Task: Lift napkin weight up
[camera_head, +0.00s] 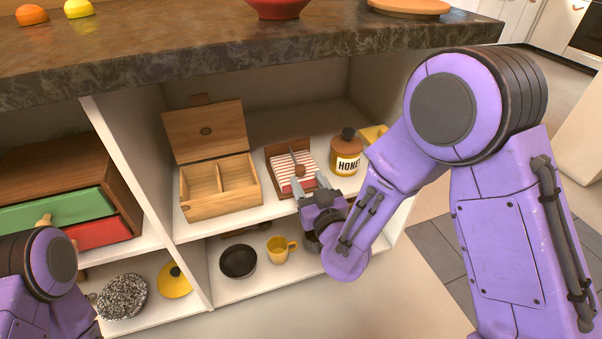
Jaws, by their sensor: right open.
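A wooden napkin holder (273,183) stands on the upper shelf of the middle bay, with red-and-white striped napkins (283,163) in it. The napkin weight (300,170) appears as a thin dark bar lying over the napkins, with a round brown knob at its near end. My right gripper (309,184) is open at the front of the holder, its fingertips close to the knob. I cannot tell whether they touch it. My left arm shows at the bottom left, but its gripper is out of view.
An open wooden box (222,210) stands left of the holder and a honey jar (346,158) right of it. A dark pan (238,262) and yellow mug (280,250) are on the shelf below. The stone countertop (240,50) overhangs above.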

